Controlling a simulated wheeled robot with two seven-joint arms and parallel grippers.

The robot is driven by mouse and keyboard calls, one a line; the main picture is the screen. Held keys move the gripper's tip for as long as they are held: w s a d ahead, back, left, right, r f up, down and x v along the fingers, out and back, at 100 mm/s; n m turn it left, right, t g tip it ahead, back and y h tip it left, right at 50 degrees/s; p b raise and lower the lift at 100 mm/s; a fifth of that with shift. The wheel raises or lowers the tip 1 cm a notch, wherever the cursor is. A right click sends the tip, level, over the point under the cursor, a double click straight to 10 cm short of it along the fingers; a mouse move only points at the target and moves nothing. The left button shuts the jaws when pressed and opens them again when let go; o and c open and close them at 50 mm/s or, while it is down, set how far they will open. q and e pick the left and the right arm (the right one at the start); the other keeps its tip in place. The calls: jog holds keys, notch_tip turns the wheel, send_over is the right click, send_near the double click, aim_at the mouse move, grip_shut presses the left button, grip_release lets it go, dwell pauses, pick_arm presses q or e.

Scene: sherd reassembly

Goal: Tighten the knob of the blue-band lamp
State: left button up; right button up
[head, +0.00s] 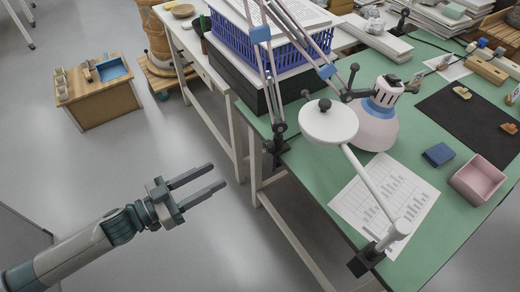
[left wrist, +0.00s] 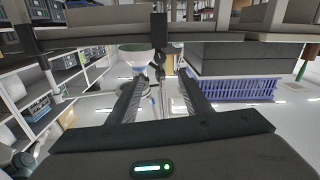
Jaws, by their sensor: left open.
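The blue-band lamp stands at the table's left edge, with blue bands on its pale arm (head: 260,34) and around its pinkish-white shade (head: 374,127). Dark knobs sit at its joints; one knob (head: 353,69) stands up near the shade. I cannot tell which knob is loose. My left gripper (head: 218,177) is open and empty, over the floor left of the table and apart from the lamp. In the left wrist view its two fingers (left wrist: 161,80) are spread, with a blue-rimmed pale shade (left wrist: 135,54) beyond them. My right gripper is not in view.
A white round-headed lamp (head: 328,124) stands in front of the blue-band lamp's shade. A blue crate (head: 270,45) sits behind, on a dark box. A printed sheet (head: 385,195), blue block (head: 438,154) and pink box (head: 478,180) lie on the green table (head: 440,225). Floor around my left gripper is clear.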

pick_arm(q)
jog(key=p, duration=0.1)
send_near(265, 148)
jog(key=p+x, duration=0.1)
jog(key=x, duration=0.6)
jog(key=shift+w+d, duration=0.3)
jog(key=shift+d, duration=0.25)
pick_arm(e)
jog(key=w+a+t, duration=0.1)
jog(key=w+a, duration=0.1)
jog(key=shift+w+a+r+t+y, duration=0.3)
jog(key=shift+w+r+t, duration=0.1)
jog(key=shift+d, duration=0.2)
pick_arm(q)
jog(key=c, duration=1.1)
jog(key=shift+o, duration=0.2)
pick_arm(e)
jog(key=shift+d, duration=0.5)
